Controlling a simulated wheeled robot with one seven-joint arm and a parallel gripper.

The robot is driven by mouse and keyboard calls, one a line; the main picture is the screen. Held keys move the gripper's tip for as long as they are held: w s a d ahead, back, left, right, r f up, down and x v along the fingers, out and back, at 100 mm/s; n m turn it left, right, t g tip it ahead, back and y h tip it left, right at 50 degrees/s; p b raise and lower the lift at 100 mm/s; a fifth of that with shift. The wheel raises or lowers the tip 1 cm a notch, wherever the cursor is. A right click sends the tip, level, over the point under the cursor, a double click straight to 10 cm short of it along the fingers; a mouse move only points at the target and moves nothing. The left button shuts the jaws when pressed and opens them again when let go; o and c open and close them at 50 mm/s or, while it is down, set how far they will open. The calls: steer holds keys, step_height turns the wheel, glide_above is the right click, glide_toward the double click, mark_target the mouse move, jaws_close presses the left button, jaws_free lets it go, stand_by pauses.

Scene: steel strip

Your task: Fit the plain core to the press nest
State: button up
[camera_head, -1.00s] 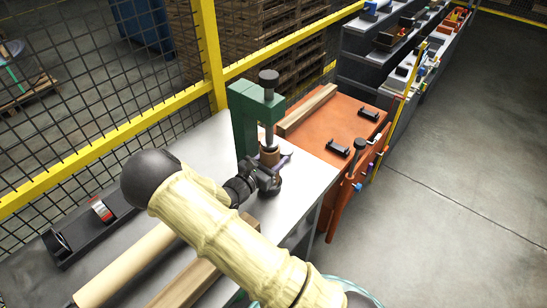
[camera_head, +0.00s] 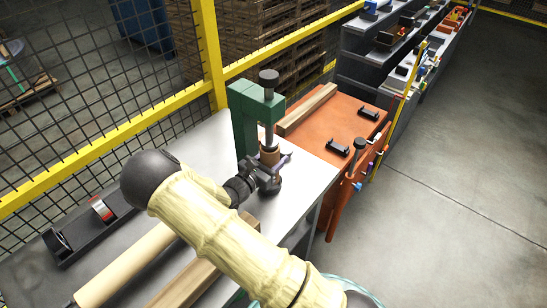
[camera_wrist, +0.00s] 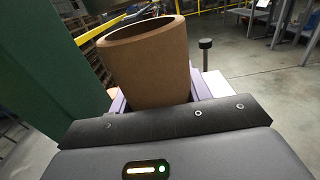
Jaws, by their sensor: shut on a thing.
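The plain core (camera_wrist: 152,70) is a brown, open-ended tube. It stands roughly upright between the purple fingers of my gripper (camera_wrist: 155,98) in the wrist view. In the head view the core (camera_head: 269,155) shows small, directly below the ram of the green press (camera_head: 243,118). My gripper (camera_head: 277,163) is shut on the core at the press, partly hidden behind my wrist. The press nest under the core is hidden, so I cannot tell whether the core touches it. The green press body also fills the left of the wrist view (camera_wrist: 40,65).
The press stands on a grey steel bench (camera_head: 310,180). An orange bench (camera_head: 335,125) with a wooden bar (camera_head: 307,108) and black brackets adjoins it. A long tan roll (camera_head: 125,265) and a black rack (camera_head: 85,228) lie at the left. Yellow-framed mesh fencing (camera_head: 100,150) runs behind.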

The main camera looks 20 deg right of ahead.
mark_target(273, 142)
steer(key=shift+f+b, duration=1.05)
steer(key=shift+f, duration=0.75)
steer(key=o, duration=1.1)
steer(key=shift+r, duration=0.15)
step_height(273, 142, up, 10)
steer(key=shift+f+b, duration=0.1)
steer(key=shift+b, duration=0.45)
steer(key=shift+a+f, duration=0.1)
